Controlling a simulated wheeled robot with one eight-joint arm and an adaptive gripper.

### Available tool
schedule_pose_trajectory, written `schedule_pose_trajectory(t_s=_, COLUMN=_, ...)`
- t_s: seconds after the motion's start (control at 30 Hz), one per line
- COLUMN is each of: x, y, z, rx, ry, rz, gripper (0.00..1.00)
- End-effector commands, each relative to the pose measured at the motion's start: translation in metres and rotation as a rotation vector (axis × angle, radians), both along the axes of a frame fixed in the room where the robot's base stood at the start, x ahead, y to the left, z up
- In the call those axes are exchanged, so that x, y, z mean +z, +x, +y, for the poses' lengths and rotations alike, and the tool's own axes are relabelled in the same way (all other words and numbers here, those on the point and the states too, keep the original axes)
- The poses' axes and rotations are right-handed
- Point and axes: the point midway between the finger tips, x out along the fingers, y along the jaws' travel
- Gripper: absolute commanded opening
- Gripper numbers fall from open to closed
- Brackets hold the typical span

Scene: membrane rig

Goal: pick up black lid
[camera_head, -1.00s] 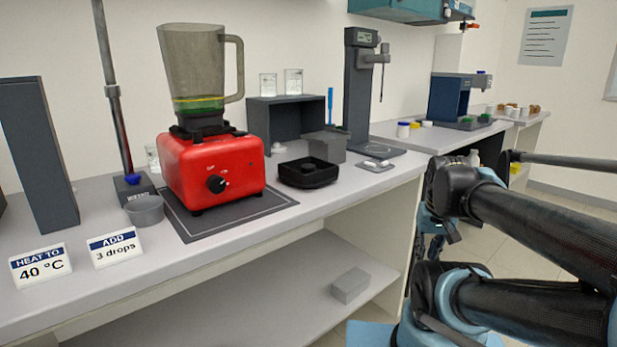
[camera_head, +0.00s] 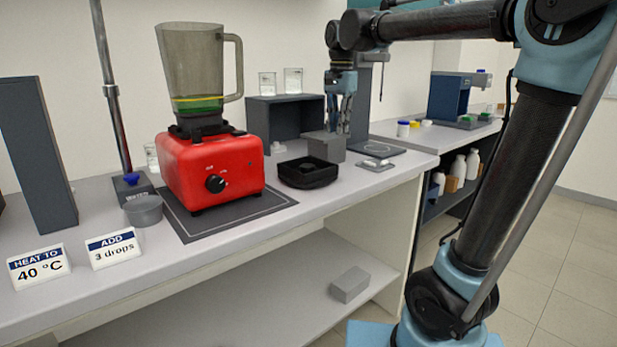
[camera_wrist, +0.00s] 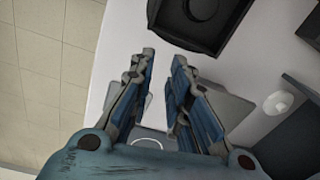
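My gripper (camera_head: 344,126) points down over the bench, behind and to the right of the lid. In the wrist view my gripper (camera_wrist: 163,58) is open, with an empty gap between its two fingers. The lid lies beyond the fingertips there, apart from them.
A red blender base (camera_head: 210,170) carries a clear jug (camera_head: 195,65). A grey block (camera_head: 325,147) stands just behind the lid, close to my gripper. A dark open box (camera_head: 285,122) and a tall grey stand (camera_head: 362,100) are near. The bench's front edge is close to the lid.

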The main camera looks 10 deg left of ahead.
Motion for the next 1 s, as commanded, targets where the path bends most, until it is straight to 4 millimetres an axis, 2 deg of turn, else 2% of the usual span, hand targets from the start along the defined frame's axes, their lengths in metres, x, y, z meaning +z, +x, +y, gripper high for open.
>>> schedule_pose_trajectory(t_s=0.03, x=0.01, y=0.005, z=0.023, rx=-0.017, ry=-0.002, rz=0.007, gripper=0.17)
schedule_pose_trajectory(t_s=0.2, x=0.034, y=0.014, z=0.083, rx=-0.098, ry=-0.011, rz=0.026, gripper=0.17)
schedule_pose_trajectory(t_s=0.3, x=0.042, y=0.015, z=0.108, rx=-0.134, ry=-0.017, rz=0.034, gripper=0.17)
schedule_pose_trajectory(t_s=0.4, x=0.047, y=0.015, z=0.123, rx=-0.156, ry=-0.02, rz=0.038, gripper=0.17)
schedule_pose_trajectory(t_s=0.57, x=0.043, y=0.014, z=0.133, rx=-0.171, ry=-0.022, rz=0.041, gripper=0.17)
schedule_pose_trajectory(t_s=1.0, x=-0.031, y=0.014, z=0.132, rx=-0.171, ry=-0.022, rz=0.041, gripper=0.17)
